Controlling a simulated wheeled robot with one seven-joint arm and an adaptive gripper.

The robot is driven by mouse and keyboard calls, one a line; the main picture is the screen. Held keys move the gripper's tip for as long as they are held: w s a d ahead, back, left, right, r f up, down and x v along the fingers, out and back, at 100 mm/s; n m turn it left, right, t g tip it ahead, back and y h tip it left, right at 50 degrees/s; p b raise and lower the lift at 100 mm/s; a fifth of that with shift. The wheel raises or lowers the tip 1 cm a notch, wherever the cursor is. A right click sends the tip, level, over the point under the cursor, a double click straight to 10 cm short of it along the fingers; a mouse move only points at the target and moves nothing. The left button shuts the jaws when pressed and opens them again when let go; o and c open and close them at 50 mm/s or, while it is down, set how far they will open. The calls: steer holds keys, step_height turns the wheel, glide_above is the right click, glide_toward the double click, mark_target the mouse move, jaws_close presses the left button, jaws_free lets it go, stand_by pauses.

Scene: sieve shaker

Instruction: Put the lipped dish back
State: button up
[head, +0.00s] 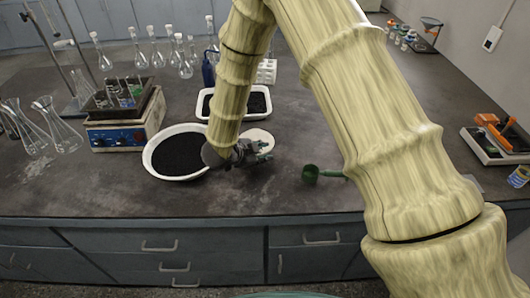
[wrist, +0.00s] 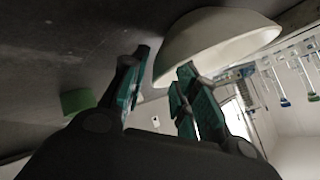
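A small pale round dish (head: 261,137), which I take for the lipped dish, is on the dark bench just behind my gripper (head: 264,152) in the head view, partly hidden by it. In the wrist view the white dish (wrist: 215,42) fills the upper middle, just beyond my fingertips. My gripper (wrist: 160,75) is open, its two teal-padded fingers apart. The dish's near edge shows in the gap between them. I cannot tell whether a finger touches it.
A round white basin of black grains (head: 178,155) stands close left of my gripper. A white tray (head: 203,112) of black grains is behind. A green scoop (head: 311,174) lies to the right. The bench front is clear.

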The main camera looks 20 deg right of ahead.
steer(key=shift+a+r, duration=0.1)
steer(key=shift+r, duration=0.05)
steer(key=b+v, duration=0.1)
steer(key=v, duration=1.1)
steer(key=shift+b, duration=0.4)
